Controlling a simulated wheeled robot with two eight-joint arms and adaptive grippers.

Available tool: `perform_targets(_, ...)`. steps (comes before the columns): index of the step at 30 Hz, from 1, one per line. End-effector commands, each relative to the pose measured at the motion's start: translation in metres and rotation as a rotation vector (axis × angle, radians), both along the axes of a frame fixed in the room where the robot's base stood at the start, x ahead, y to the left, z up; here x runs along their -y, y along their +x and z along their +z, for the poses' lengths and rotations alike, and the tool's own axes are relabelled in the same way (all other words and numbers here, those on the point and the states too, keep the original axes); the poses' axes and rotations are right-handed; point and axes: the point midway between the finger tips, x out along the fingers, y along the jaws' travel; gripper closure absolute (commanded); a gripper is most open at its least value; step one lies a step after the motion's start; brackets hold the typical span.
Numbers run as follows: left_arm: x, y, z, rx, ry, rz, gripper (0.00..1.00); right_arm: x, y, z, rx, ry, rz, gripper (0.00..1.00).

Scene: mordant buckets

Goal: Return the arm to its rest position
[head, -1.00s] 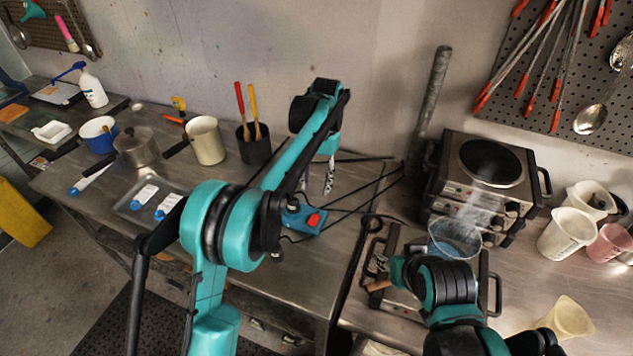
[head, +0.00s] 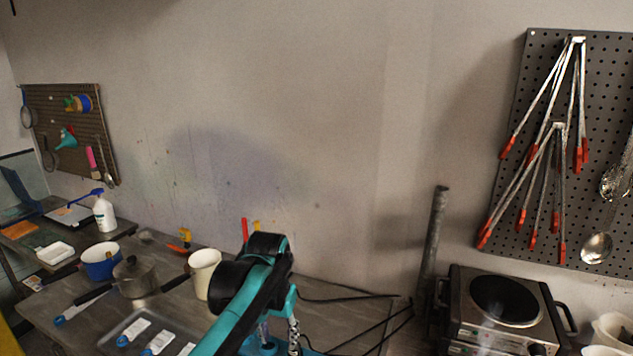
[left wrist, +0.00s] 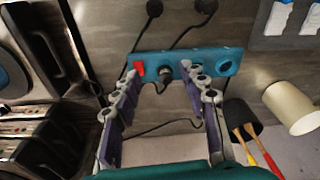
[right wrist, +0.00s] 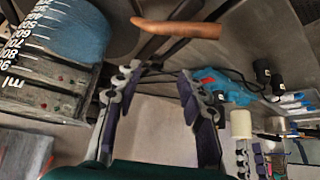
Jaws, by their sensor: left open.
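My left gripper (head: 278,335) is low in the head view, over the back of the left metal table. It also shows in the left wrist view (left wrist: 160,70), with its fingers apart and nothing held. Beyond its fingers lies a blue power strip (left wrist: 215,62) with a red switch. My right gripper (right wrist: 160,72) shows only in the right wrist view, fingers apart with nothing between them. A clear beaker (right wrist: 65,28) with blue contents and a brown handle (right wrist: 180,28) are near it. The rest of my right arm is out of view.
A white mug (head: 203,275), a metal pot (head: 135,278) and a blue pot (head: 101,262) stand left of the left arm. A hot plate (head: 505,300) stands at right. Tongs (head: 555,150) hang on the pegboard. Black cables (head: 365,300) cross the table.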

Motion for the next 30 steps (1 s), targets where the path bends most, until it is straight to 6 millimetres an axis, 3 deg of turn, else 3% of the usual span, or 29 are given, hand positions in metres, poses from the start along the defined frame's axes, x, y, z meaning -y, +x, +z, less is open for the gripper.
perform_targets(1,-0.012,-0.018,0.0,0.041,-0.009,0.022,0.57,0.0,0.0,-0.003,0.0,0.0,0.0,0.6)
perform_targets(8,-0.054,-0.085,-0.012,0.238,-0.044,0.109,0.57,0.0,0.0,-0.01,0.0,0.0,0.0,0.6)
perform_targets(15,-0.083,-0.145,-0.05,0.426,-0.068,0.189,0.57,0.0,0.0,-0.016,0.0,0.0,0.0,0.6)
perform_targets(21,-0.092,-0.166,-0.072,0.51,-0.076,0.222,0.57,0.0,0.0,-0.018,0.0,0.0,0.0,0.6)
perform_targets(30,-0.094,-0.169,-0.075,0.522,-0.076,0.227,0.57,0.0,0.0,-0.018,0.0,0.0,0.0,0.6)
